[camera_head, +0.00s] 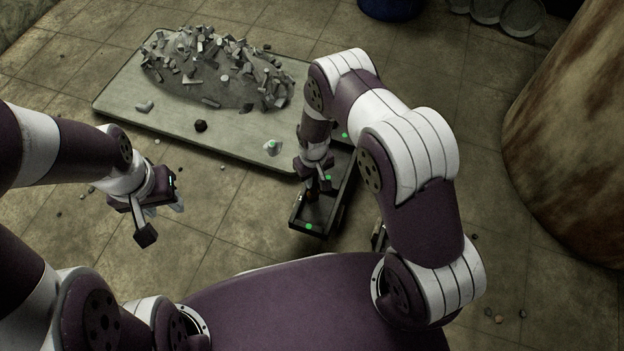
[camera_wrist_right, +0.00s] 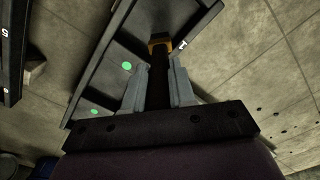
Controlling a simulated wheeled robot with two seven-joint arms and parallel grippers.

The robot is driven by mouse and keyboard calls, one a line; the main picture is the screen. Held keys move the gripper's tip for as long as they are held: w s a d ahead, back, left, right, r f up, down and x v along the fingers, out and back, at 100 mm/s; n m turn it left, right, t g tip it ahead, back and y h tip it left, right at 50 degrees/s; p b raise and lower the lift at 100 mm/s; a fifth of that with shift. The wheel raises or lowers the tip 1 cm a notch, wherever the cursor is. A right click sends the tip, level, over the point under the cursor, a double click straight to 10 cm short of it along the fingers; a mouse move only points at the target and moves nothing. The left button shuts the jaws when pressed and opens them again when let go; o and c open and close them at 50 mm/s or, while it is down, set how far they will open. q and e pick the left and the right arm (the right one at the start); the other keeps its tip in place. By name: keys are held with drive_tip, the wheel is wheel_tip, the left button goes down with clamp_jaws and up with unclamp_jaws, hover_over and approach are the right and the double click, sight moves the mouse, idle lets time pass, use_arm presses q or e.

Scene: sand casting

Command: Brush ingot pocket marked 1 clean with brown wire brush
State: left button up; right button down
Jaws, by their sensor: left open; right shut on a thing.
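My right gripper (camera_head: 318,184) points down over a dark ingot mold (camera_head: 318,214). In the right wrist view it (camera_wrist_right: 160,92) is shut on the dark handle of the wire brush (camera_wrist_right: 159,42), whose head end shows yellowish brown. The brush end is over or in a pocket of the mold (camera_wrist_right: 204,22), close to a pale mark on the rim that may be a 1; contact with the pocket floor cannot be told. In the head view the arm and gripper largely hide the brush. My left gripper (camera_head: 158,218) is open and empty above the floor.
A pale slab (camera_head: 150,115) with heaped metal scraps (camera_head: 215,65) lies behind. Green dots mark the mold pockets and one slab spot. Another dark mold (camera_wrist_right: 12,60) shows at the wrist view's left. A rusty cylinder (camera_head: 575,130) stands right. Floor beneath the left gripper is mostly clear.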

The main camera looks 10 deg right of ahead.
drive_tip(key=shift+w+d, duration=0.3)
drive_tip(key=shift+w, duration=0.2)
drive_tip(key=shift+s+r, duration=0.1)
drive_tip(key=shift+s+a+p, duration=0.4)
drive_tip(key=shift+s, duration=0.1)
drive_tip(key=shift+s+a, duration=0.3)
drive_tip(key=shift+s, duration=0.15)
